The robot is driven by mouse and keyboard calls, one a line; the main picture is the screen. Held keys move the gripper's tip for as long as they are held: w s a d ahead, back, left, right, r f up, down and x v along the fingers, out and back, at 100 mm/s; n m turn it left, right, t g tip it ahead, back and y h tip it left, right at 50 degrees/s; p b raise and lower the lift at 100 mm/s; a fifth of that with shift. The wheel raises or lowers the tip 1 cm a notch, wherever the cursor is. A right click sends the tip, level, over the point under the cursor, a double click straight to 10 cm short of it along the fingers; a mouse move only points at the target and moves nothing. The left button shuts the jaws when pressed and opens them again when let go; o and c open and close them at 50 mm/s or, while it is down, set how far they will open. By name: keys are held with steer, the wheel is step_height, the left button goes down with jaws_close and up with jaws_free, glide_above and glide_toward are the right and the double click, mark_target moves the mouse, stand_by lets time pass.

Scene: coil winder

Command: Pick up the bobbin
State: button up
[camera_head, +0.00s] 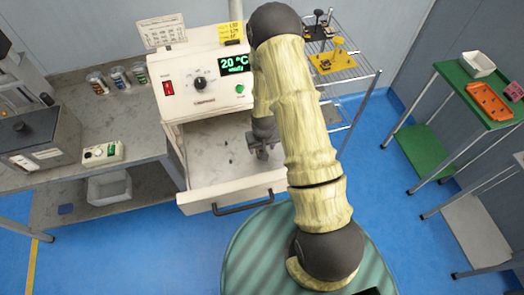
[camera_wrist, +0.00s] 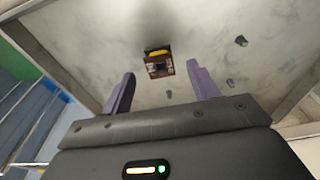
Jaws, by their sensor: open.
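The bobbin, as best I can tell, is a small dark red-brown piece with a yellow band (camera_wrist: 158,64). It lies on the pale floor of the open drawer (camera_head: 215,190). In the wrist view it shows just beyond the fingertips, roughly midway between them, and apart from both. My gripper (camera_wrist: 161,72) is open, with its two purple fingers spread and nothing between them. In the head view my gripper (camera_head: 263,153) is over the right part of the drawer, and I cannot make out the bobbin there.
The drawer belongs to a white machine (camera_head: 203,85) with a 20 °C display. Its walls surround the gripper's space. A few small dark bits (camera_wrist: 241,41) lie on the drawer floor. A wire rack (camera_head: 345,75) stands at right; a bench (camera_head: 130,135) is at left.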

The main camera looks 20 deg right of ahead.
mark_target(261, 150)
steer(key=shift+w+f+p, duration=0.2)
steer(key=shift+f+p, duration=0.15)
steer(key=shift+f, duration=0.55)
steer(key=shift+w+f+p, duration=0.15)
steer(key=shift+f+p, duration=0.15)
steer(key=shift+f, duration=0.55)
steer(key=c, duration=1.1)
